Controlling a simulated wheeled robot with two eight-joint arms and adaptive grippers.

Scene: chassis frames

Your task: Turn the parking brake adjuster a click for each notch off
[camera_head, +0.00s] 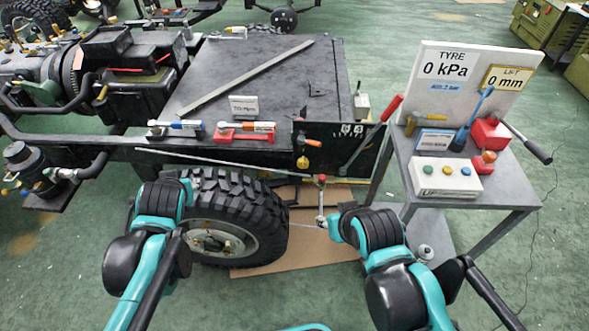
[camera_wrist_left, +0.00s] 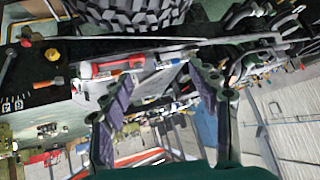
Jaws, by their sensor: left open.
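A black panel (camera_head: 330,150) at the frame's corner carries an orange-handled part (camera_head: 308,142), a yellow knob (camera_head: 303,162) and a row of white scale marks. A long lever with a red grip (camera_head: 391,107) leans up beside it. The left wrist view shows the yellow knob (camera_wrist_left: 52,56), the orange handle (camera_wrist_left: 50,83) and the marks (camera_wrist_left: 14,103) at its left. Which part is the adjuster is not clear. My left gripper (camera_wrist_left: 160,75) is open and empty, apart from the panel. My right gripper (camera_head: 331,224) is low beside a red-knobbed upright rod (camera_head: 321,181); its fingers are unclear.
A big tyre (camera_head: 234,215) stands between my arms. Red and blue tools (camera_head: 243,131) lie on the dark deck's edge (camera_head: 215,95). At right, a grey table (camera_head: 505,188) holds a button box (camera_head: 445,177) and a TYRE 0 kPa, LIFT 0 mm sign (camera_head: 475,75).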

